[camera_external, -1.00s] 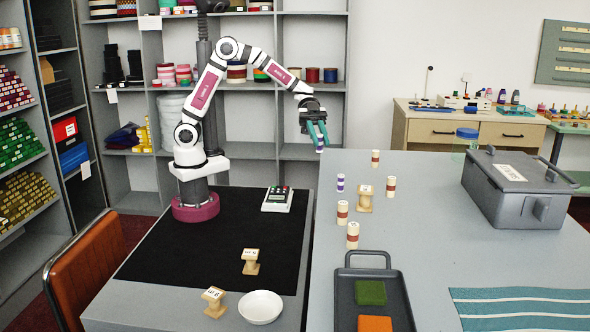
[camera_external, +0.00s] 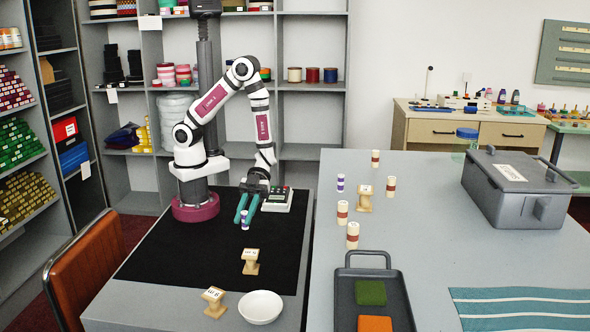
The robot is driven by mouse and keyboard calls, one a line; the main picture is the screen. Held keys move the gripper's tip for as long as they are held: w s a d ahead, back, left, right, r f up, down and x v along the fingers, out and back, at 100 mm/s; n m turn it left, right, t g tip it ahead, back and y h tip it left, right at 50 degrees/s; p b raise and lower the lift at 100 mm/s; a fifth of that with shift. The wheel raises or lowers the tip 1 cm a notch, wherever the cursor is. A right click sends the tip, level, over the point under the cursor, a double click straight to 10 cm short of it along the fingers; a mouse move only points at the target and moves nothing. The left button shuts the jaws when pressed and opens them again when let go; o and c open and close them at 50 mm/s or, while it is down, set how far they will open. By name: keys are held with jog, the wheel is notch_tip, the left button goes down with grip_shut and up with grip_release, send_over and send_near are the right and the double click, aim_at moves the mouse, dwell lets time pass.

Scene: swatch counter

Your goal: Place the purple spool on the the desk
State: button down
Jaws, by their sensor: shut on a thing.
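My gripper (camera_external: 247,210) is low over the black mat (camera_external: 180,245) on the left-hand surface, its teal fingers pointing down. It is shut on a purple and white spool (camera_external: 245,222), held upright between the fingertips. I cannot tell whether the spool touches the mat. A second purple and white spool (camera_external: 340,183) stands on the grey table (camera_external: 470,270) at the right, apart from my gripper. The grey border (camera_external: 125,305) of the left-hand surface shows around the mat.
A device with a green screen (camera_external: 277,198) sits just right of my gripper. Wooden stands (camera_external: 250,262) and a white bowl (camera_external: 261,307) are nearer the front. Brown-banded spools (camera_external: 352,235), a dark tray (camera_external: 343,292) and a grey toolbox (camera_external: 520,190) occupy the right table.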

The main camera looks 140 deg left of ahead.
jog(key=w+a+f, duration=0.1)
jog(key=a, duration=0.1)
jog(key=w+a+f, duration=0.1)
jog(key=a+f, duration=0.1)
jog(key=a, duration=0.1)
jog(key=w+a+f, duration=0.1)
jog(key=a+f, duration=0.1)
jog(key=a, duration=0.1)
jog(key=shift+a+f, duration=0.1)
jog(key=shift+a, duration=0.05)
jog(key=f, duration=0.4)
jog(key=shift+a+f, duration=0.1)
jog(key=shift+a, duration=0.1)
jog(key=shift+f, duration=0.1)
jog(key=c, duration=0.8)
grip_release()
jog(key=shift+o, duration=0.2)
